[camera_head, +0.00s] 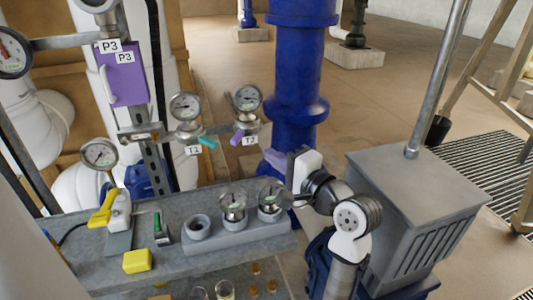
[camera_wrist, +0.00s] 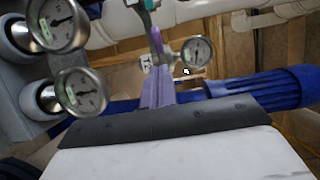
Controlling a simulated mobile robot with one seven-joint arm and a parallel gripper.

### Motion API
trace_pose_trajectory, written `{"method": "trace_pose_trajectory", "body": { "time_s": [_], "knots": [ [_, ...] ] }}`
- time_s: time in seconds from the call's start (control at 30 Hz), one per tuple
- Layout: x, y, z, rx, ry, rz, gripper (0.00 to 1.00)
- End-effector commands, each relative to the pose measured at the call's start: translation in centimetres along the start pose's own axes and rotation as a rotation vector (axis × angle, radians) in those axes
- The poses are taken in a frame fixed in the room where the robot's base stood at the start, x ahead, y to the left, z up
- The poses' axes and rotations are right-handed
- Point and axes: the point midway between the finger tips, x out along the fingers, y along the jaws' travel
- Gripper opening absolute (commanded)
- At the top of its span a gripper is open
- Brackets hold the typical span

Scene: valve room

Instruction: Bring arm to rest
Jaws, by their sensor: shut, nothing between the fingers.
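My gripper (camera_head: 270,155) is at the end of my bent arm, to the right of the gauge stand and in front of the blue pipe (camera_head: 297,75). Its narrow purple fingers are together with nothing between them; they also show in the wrist view (camera_wrist: 157,92). They point left, toward the valve marked T2, whose purple handle (camera_head: 238,137) appears beyond the fingertips. Whether fingers and handle touch cannot be told for sure, but the head view shows a gap. The teal handle (camera_head: 208,142) is at the valve marked T1.
A grey bench (camera_head: 190,270) holds a block (camera_head: 232,241) with two gauges and an empty socket, a yellow-handled tool (camera_head: 103,210) and a yellow block (camera_head: 137,261). A grey metal box (camera_head: 410,190) stands close right of my arm. Floor behind is open.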

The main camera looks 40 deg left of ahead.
Motion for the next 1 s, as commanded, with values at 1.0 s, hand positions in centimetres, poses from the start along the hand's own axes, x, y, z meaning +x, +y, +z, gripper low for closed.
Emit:
{"method": "trace_pose_trajectory", "body": {
  "time_s": [1.0],
  "knots": [
    [0.0, -10.7, 5.7, -0.696, 0.296, -0.409, 0.00]
  ]
}}
